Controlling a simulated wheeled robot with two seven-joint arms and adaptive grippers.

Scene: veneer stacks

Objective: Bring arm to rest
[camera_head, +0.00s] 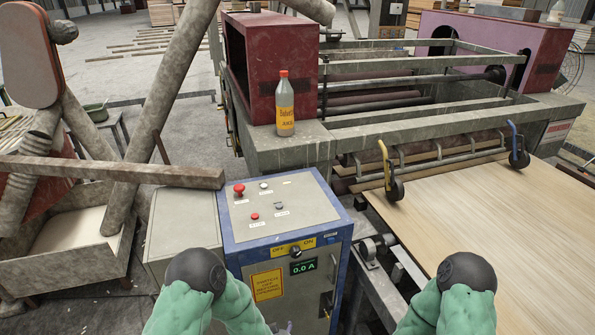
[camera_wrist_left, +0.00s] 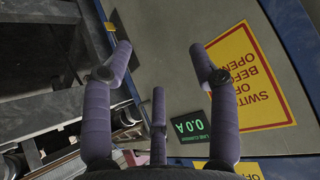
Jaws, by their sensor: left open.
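My left gripper (camera_wrist_left: 160,62) is open and empty in the left wrist view, its purple-grey fingers spread apart. It faces the front of the control cabinet (camera_wrist_left: 165,25), which appears upside down there. A yellow warning label (camera_wrist_left: 258,78) and the green display (camera_wrist_left: 186,126) show beyond the fingers. In the head view, my green-sleeved arms come up from the bottom edge. The left one is in front of the blue-edged control cabinet (camera_head: 235,262); the right one is beside the veneer sheet (camera_head: 475,210). My right gripper is out of view.
The cabinet top carries red buttons, including a larger one (camera_head: 239,190); its display (camera_head: 303,267) reads 0.0 A. A bottle (camera_head: 284,104) with a red cap stands on the machine frame (camera_head: 290,152). A long beam (camera_head: 110,171) and pipes crowd the left.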

